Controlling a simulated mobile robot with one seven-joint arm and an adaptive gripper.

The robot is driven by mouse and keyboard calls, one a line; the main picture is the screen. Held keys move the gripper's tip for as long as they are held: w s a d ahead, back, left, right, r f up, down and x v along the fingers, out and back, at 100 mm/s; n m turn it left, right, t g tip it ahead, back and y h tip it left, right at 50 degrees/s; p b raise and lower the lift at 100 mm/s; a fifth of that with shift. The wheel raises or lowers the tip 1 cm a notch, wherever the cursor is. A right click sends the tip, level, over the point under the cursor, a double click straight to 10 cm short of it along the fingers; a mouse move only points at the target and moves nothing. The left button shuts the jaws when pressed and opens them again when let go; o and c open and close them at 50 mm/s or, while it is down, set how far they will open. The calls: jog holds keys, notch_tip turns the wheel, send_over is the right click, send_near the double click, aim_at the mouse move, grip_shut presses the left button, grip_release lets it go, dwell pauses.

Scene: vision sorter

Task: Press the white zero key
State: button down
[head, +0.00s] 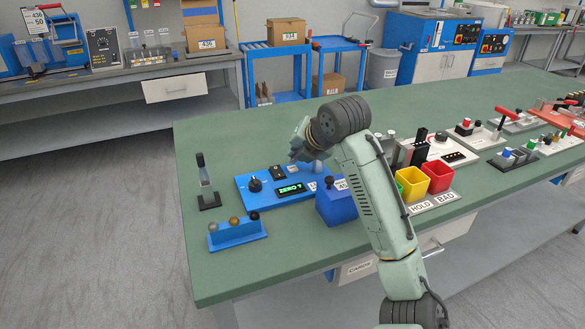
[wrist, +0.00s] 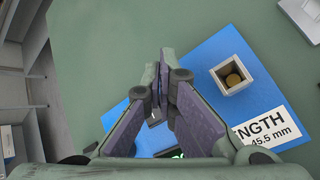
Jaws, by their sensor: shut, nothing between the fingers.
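The blue panel (head: 247,195) lies on the green bench and carries a dark knob (head: 254,184), a small dark block with a light mark (head: 278,172) and a display (head: 291,190) reading "ZERO ?" in green. My gripper (head: 295,156) is above the panel's far edge, pointing down. In the wrist view my gripper (wrist: 163,62) is shut and empty over the blue panel (wrist: 200,62). A small grey and dark part (wrist: 154,118) shows between its fingers. I cannot clearly make out the white zero key; the fingers hide part of the panel.
A white square holder (wrist: 234,76) with a brass-coloured round piece inside stands on the panel, beside a "LENGTH 45.5 mm" label (wrist: 268,128). A blue box (head: 335,207), a yellow bin (head: 411,186) and a red bin (head: 436,177) stand to the right.

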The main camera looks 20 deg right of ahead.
aim_at(296, 168)
jog(key=shift+f+b, duration=0.3)
jog(key=shift+f, duration=0.1)
jog(key=shift+f+b, duration=0.4)
jog(key=shift+f, duration=0.05)
dwell(0.5)
jog(key=shift+r, duration=0.1)
jog(key=shift+r+p, duration=0.55)
jog(key=shift+r, duration=0.25)
jog(key=shift+r+p, duration=1.7)
jog(key=shift+r, duration=0.85)
jog(key=shift+f, duration=0.15)
